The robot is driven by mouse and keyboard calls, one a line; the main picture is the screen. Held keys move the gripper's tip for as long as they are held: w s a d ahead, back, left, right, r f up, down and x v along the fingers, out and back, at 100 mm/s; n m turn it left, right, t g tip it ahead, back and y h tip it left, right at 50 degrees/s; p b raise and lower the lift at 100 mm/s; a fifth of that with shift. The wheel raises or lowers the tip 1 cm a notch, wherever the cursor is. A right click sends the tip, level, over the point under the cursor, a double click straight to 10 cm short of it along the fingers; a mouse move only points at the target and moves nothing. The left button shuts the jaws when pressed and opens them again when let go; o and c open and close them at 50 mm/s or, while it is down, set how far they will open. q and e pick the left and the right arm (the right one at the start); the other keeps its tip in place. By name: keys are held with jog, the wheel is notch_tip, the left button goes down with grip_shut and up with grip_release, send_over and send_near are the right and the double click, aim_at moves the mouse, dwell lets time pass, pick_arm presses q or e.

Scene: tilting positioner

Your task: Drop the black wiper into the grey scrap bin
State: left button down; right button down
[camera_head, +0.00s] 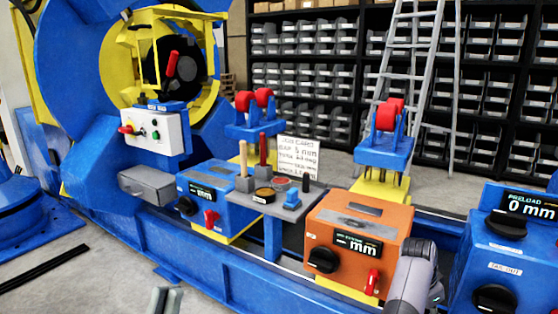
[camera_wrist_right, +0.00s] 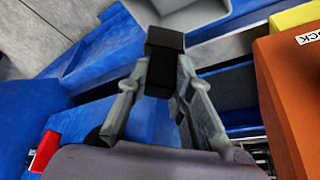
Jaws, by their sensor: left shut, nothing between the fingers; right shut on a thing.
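My right gripper (camera_wrist_right: 155,98) is shut on the black wiper (camera_wrist_right: 165,65) in the right wrist view. The wiper is a small dark block standing out past the fingertips. My left gripper (camera_head: 165,300) is shut and empty at the bottom edge. The right gripper and held wiper cannot be made out in the head view.
An orange box (camera_head: 358,238) with a dial stands beside my right arm. A grey tool tray (camera_head: 258,200) with handled tools is at the centre. A blue PRELOAD cabinet (camera_head: 512,245) is at the right. Open floor (camera_head: 100,275) lies at lower left.

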jog(key=c, duration=1.3)
grip_release()
jog(key=shift+c, duration=0.2)
notch_tip(320, 180, up, 10)
